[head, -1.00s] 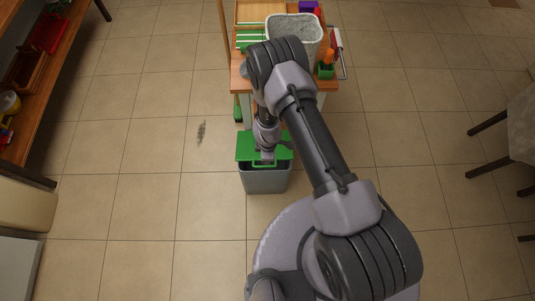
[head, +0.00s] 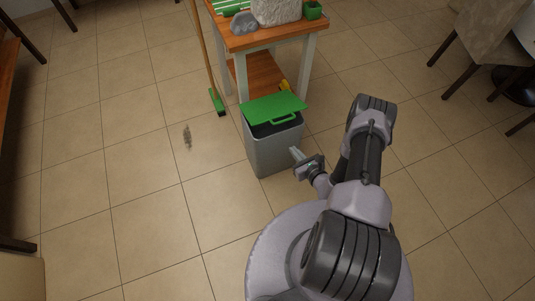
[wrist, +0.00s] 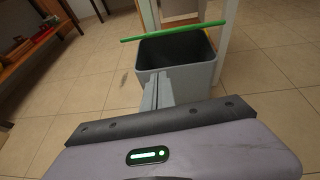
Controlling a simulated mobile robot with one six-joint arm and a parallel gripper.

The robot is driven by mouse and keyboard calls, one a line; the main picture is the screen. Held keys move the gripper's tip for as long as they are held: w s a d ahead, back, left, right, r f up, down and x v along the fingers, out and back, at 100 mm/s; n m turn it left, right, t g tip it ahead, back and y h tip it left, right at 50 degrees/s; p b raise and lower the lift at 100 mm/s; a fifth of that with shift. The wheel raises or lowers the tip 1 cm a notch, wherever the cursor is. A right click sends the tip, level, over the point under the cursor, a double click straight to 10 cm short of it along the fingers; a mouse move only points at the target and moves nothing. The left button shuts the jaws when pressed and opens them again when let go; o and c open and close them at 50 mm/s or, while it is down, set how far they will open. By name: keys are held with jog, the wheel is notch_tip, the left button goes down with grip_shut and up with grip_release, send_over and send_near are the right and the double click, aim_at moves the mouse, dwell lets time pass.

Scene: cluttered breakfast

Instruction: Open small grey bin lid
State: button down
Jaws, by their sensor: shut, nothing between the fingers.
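The small grey bin (head: 275,151) stands on the tiled floor in front of the wooden table. Its green lid (head: 272,109) is raised, with a dark gap showing under its front edge and a handle on the front. In the wrist view the lid (wrist: 172,32) is seen edge-on above the open top of the bin (wrist: 190,85). My gripper (head: 294,152) is shut and empty, at the right front side of the bin, below the lid. In the wrist view its fingers (wrist: 159,82) overlap the bin's front; I cannot tell whether they touch it.
The wooden table (head: 262,40) with a grey stone-like object (head: 243,23) stands behind the bin. A broom (head: 217,102) leans at the table's left. A dark smudge (head: 187,136) lies on the floor at left. Chairs stand at far right.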

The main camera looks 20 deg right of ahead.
jog(key=w+d+m+h+b, duration=0.1)
jog(key=w+b, duration=0.4)
jog(key=w, duration=0.6)
jog(key=shift+w+d+f+b, duration=0.3)
jog(key=shift+d+f+b, duration=0.05)
